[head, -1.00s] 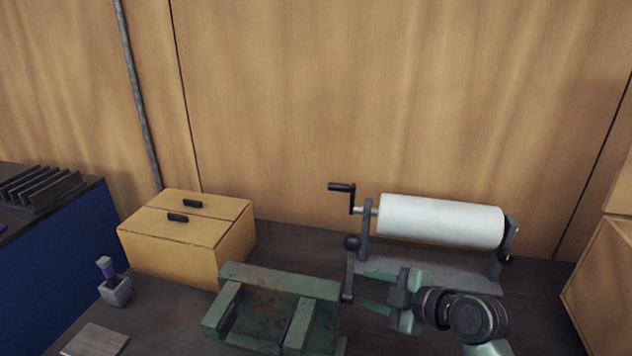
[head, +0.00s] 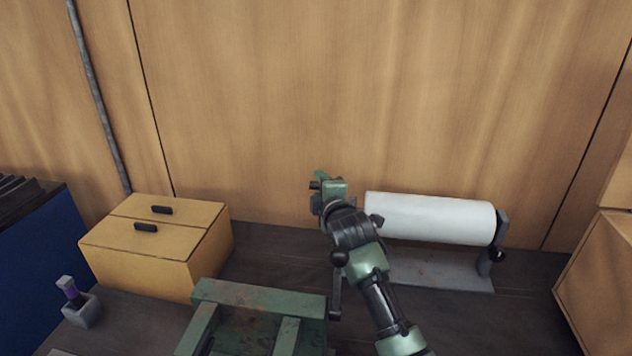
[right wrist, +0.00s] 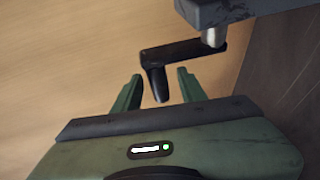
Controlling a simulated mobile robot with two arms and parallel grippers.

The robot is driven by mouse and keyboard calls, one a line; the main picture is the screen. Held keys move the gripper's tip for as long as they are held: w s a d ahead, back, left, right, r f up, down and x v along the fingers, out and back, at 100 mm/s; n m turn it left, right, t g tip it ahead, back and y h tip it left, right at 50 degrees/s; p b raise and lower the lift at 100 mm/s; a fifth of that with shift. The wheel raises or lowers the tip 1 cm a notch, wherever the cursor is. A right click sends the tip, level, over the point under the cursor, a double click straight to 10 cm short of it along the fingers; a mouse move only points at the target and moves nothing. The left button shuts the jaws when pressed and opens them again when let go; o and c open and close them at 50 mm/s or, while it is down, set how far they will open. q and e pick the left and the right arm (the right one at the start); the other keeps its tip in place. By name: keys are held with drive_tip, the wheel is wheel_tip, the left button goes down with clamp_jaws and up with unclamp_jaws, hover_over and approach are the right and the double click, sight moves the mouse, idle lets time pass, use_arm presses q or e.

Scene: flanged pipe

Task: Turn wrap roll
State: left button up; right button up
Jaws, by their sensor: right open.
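The white wrap roll (head: 430,218) lies level on its grey stand (head: 445,270) at the right of the bench in the head view. Its crank is mostly hidden there behind my right gripper (head: 322,182). In the right wrist view the black crank arm (right wrist: 185,50) runs from a metal shaft, and its handle (right wrist: 156,82) points down between the two green fingertips of my right gripper (right wrist: 158,90). The fingers are open, with a gap on each side of the handle. My left gripper is in neither view.
A yellow two-lid box (head: 155,245) is at the left. A wooden wall (head: 350,90) rises behind the bench. A wooden crate (head: 600,275) is at far right.

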drive_tip(key=shift+x, duration=1.45)
clamp_jaws()
drive_tip(key=shift+f, duration=0.2)
